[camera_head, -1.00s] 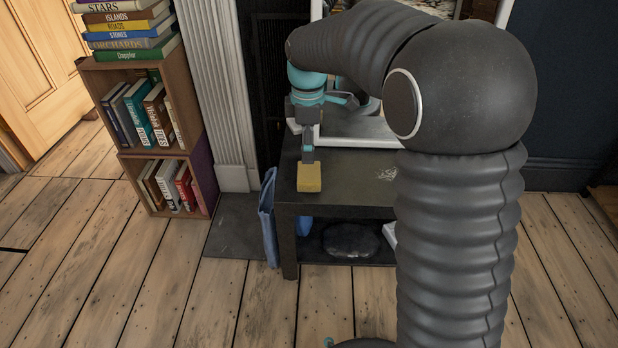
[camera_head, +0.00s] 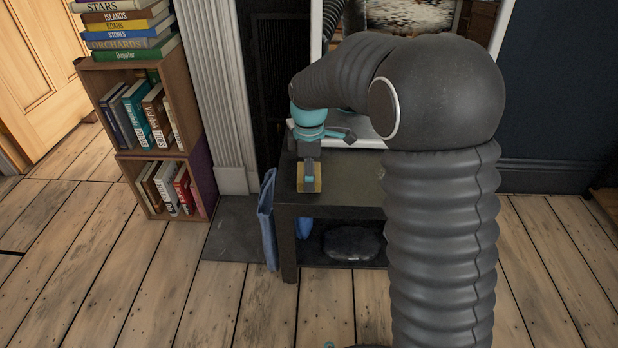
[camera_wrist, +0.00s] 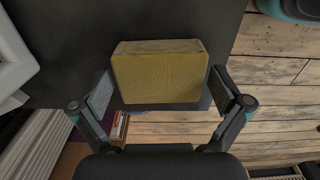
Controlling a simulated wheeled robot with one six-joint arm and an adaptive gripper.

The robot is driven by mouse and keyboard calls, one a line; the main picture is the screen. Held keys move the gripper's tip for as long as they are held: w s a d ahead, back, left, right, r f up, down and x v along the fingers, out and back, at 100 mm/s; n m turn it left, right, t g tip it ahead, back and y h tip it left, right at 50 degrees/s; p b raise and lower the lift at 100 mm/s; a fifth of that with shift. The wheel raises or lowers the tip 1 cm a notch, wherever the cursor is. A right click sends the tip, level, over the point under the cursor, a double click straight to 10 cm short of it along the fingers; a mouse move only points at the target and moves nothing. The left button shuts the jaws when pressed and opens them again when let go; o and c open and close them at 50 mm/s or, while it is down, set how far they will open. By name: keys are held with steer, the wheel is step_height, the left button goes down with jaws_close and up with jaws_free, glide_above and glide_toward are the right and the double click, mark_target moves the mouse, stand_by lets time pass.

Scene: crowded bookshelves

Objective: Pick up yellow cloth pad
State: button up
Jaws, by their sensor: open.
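The yellow cloth pad (camera_wrist: 160,75) is a small block on the dark table (camera_head: 345,195), near its front left corner. In the wrist view it lies between and slightly beyond the two open fingers of my gripper (camera_wrist: 165,100). There are visible gaps between the pad and both fingers. In the head view my gripper (camera_head: 309,178) is directly over the pad (camera_head: 310,185) and hides most of it; only its edges show.
A white frame (camera_head: 500,30) stands at the back of the table. A blue cloth-like item (camera_head: 267,220) hangs at the table's left side. Wooden crates with books (camera_head: 150,120) stand at left. The plank floor in front is clear.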

steer(key=shift+c, duration=0.3)
steer(key=c, duration=0.7)
steer(key=shift+r, duration=0.1)
steer(key=shift+c, duration=0.2)
steer(key=shift+r, duration=0.5)
steer(key=r, duration=0.2)
steer(key=r+p, duration=0.1)
steer(key=shift+s+d+r, duration=0.1)
steer(key=shift+d+r, duration=0.2)
steer(key=s+d+r, duration=0.4)
steer(key=d+r, duration=0.2)
steer(key=d, duration=0.4)
steer(key=shift+s+r+p, duration=0.15)
steer(key=shift+s+p, duration=0.25)
steer(key=shift+p, duration=0.05)
